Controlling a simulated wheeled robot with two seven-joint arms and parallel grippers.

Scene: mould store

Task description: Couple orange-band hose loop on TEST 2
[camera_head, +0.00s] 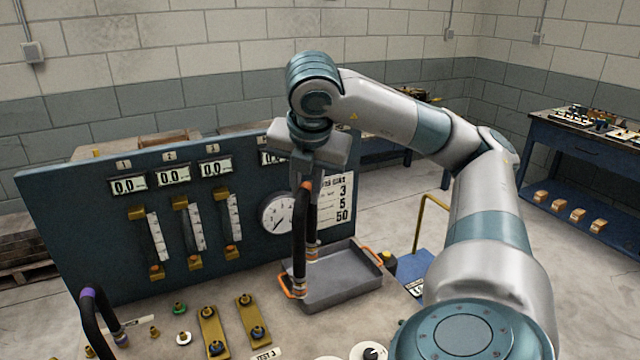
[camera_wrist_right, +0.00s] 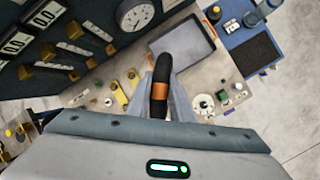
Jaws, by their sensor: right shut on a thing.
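The orange-band hose loop (camera_head: 299,240) is black, with an orange band at its top. My right gripper (camera_head: 305,182) is shut on it at the band, and its legs hang down in front of the grey tray. In the right wrist view the orange band (camera_wrist_right: 159,91) shows between the fingers. Two brass plates with blue-ringed fittings, the left (camera_head: 210,325) and the right (camera_head: 247,312), lie on the bench left of the hose. A partly cut-off TEST label (camera_head: 267,354) is near them; its number is hard to read. My left gripper is out of view.
A grey tray (camera_head: 342,300) with orange handles stands below and behind the hose. A purple-band hose loop (camera_head: 88,300) stands at the left. Behind is a blue gauge panel (camera_head: 90,245). Small green and white fittings dot the bench.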

